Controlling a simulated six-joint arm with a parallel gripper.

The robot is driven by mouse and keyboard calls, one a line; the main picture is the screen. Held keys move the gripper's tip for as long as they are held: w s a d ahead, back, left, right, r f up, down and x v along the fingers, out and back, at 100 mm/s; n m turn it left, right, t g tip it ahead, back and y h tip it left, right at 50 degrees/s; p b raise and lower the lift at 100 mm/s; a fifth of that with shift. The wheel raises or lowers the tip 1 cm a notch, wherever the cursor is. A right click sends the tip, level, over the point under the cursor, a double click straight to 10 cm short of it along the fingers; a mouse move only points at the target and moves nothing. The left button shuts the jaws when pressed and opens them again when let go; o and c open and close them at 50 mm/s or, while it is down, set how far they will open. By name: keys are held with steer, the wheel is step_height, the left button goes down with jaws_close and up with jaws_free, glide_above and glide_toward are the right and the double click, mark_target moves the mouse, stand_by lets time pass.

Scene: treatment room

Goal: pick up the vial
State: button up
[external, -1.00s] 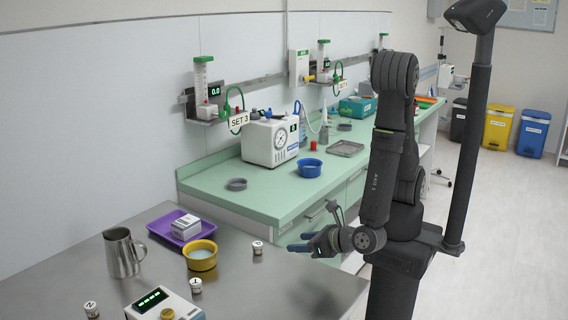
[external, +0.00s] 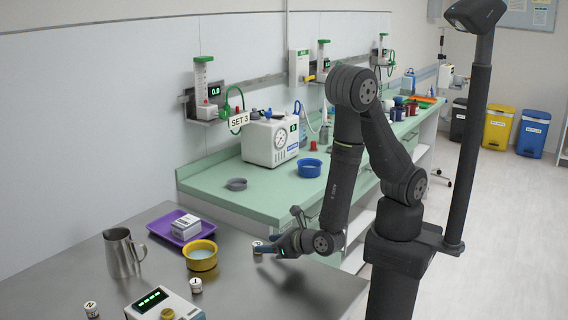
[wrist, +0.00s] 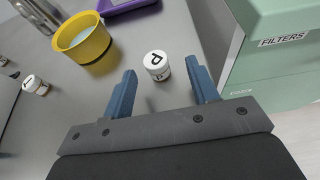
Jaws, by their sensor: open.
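A small white-capped vial marked P (wrist: 156,60) stands on the steel table, in line with the gap between my fingertips in the wrist view. In the external view the same vial (external: 257,247) is right at the finger ends. My gripper (wrist: 161,72) is open, with its two blue fingers apart; it also shows in the external view (external: 270,250). I cannot tell how far the vial sits between the fingers. Similar vials stand left of it, one near the yellow bowl (external: 195,285) and one at the front left (external: 91,309).
A yellow bowl (external: 201,262) stands left of my gripper, by a purple tray (external: 158,230) with a white box. A steel jug (external: 120,262) and a device with a green display (external: 152,299) are further left. The green counter (external: 255,200) rises behind.

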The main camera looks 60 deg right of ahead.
mark_target(258, 243)
steer(key=shift+a+x, duration=0.15)
steer(key=shift+x, duration=1.05)
steer(key=shift+a+x, duration=0.15)
steer(key=shift+x, duration=1)
steer(key=shift+r, duration=0.15)
steer(key=shift+c, duration=0.4)
steer(key=c, duration=1)
